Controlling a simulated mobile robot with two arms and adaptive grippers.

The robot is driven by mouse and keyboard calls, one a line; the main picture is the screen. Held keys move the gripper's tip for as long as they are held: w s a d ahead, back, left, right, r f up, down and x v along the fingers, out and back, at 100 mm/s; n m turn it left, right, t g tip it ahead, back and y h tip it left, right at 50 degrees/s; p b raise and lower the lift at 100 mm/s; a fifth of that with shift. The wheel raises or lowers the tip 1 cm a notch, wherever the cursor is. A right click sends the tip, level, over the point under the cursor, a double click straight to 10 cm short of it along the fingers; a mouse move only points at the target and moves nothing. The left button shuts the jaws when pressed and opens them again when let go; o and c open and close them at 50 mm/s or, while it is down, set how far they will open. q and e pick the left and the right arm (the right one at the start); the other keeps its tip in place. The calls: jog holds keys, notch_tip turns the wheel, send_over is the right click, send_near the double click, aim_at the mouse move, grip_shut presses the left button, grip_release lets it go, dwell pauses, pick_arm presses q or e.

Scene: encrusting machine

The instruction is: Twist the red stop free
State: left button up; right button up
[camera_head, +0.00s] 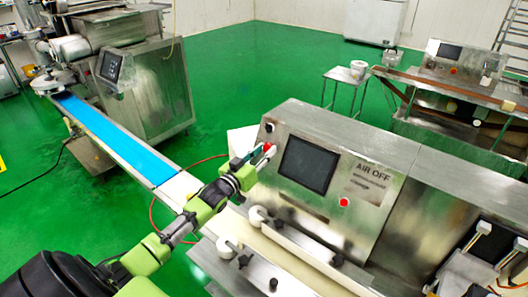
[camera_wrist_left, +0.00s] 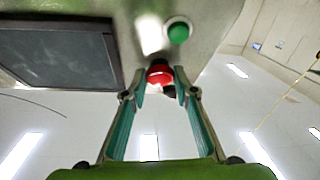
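The red stop (camera_wrist_left: 159,72) is a round red knob on the upper left side of the steel machine front. In the left wrist view it shows between the two teal fingertips of my left gripper (camera_wrist_left: 160,83), with a narrow gap seeming to show on each side. In the head view the red stop (camera_head: 269,147) peeks out at the tips of my left gripper (camera_head: 257,152), which reaches the panel from the left. The fingers are apart and look open around or just short of the knob; contact cannot be told.
A green button (camera_wrist_left: 178,31) sits close to the stop. A dark screen (camera_head: 309,164) is to its right, with a red round part (camera_head: 344,202) under the "AIR OFF" label. White rollers and a rail (camera_head: 262,268) lie below. A blue conveyor belt (camera_head: 118,139) runs at left.

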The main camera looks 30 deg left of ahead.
pick_arm(q)
jog(key=c, duration=0.3)
jog(key=m+h+b, duration=0.1)
jog(key=m, duration=0.1)
jog(key=m+h+b, duration=0.1)
jog(key=m+b, duration=0.1)
jog(key=shift+a+f, duration=0.15)
jog(key=shift+a, duration=0.05)
jog(key=m+h+b, duration=0.1)
jog(key=m+b, duration=0.1)
jog(key=m, duration=0.1)
jog(key=shift+s+a+h, duration=0.1)
jog(key=shift+a+h, duration=0.05)
jog(key=shift+h, duration=0.25)
jog(key=shift+a+r+m+g+h+b, duration=0.15)
jog(key=shift+m+g+h+b, duration=0.25)
jog(key=shift+m, duration=0.5)
jog(key=shift+d+r+m+g+h+b, duration=0.1)
jog(key=shift+r+m+g+h+b, duration=0.15)
jog(key=shift+m+h, duration=0.45)
jog(key=shift+m, duration=0.4)
